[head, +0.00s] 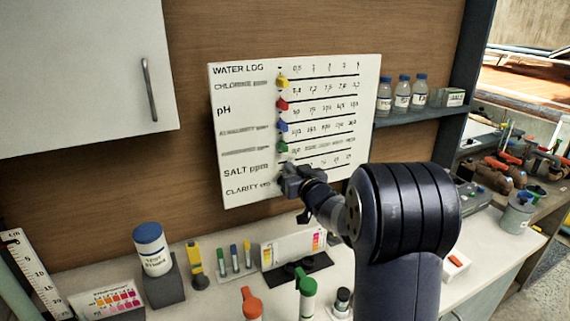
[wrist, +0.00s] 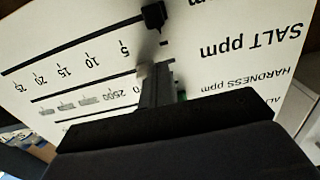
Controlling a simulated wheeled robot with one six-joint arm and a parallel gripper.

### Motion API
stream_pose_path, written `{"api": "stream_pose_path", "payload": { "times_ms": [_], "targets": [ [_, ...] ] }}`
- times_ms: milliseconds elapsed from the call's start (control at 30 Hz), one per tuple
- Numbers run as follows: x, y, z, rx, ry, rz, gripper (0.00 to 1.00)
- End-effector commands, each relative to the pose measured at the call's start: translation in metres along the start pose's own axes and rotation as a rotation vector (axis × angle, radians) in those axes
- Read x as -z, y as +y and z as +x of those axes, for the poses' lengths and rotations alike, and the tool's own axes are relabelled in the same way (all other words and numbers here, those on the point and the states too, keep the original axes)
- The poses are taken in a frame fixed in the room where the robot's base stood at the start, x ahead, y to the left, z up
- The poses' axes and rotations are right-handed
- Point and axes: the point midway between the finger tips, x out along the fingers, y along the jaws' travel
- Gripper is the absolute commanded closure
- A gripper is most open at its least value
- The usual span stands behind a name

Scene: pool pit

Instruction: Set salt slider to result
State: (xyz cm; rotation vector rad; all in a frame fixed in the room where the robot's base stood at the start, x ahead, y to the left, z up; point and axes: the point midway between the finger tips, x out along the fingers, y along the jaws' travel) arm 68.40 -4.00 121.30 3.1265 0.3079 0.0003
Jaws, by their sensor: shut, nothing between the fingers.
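A white water log board (head: 350,75) hangs on the wooden wall, with slider rows one above another. The salt row is near the bottom. In the wrist view, which is upside down, its "SALT ppm" label (wrist: 250,38) and its "2500" mark (wrist: 125,97) show. A pale, blurred patch by my fingertips may be the salt slider, but I cannot tell clearly. My gripper (head: 289,178) is at the lower left of the scales, close to the board. In the wrist view my gripper (wrist: 157,72) is shut, its fingers pointing at the salt row's low end.
Yellow (head: 282,82), red (head: 282,104), blue (head: 282,126) and green (head: 282,147) sliders sit at the left of the upper rows. A black slider (wrist: 153,15) sits beyond my fingertips. Bottles and test kits stand on the counter below. A cabinet (head: 85,75) is upper left.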

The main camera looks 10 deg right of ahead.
Motion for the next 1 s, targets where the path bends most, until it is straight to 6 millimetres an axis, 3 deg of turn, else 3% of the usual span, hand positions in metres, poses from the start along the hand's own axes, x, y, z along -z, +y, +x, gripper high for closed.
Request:
{"api": "stream_pose_path", "payload": {
  "times_ms": [200, 767, 1000],
  "targets": [
    [0.001, 0.014, 0.000, -0.002, 0.000, 0.000, 1.00],
    [-0.001, -0.003, -0.001, 0.000, 0.000, 0.000, 1.00],
    [0.000, -0.003, -0.021, -0.002, 0.000, -0.001, 1.00]
  ]
}}
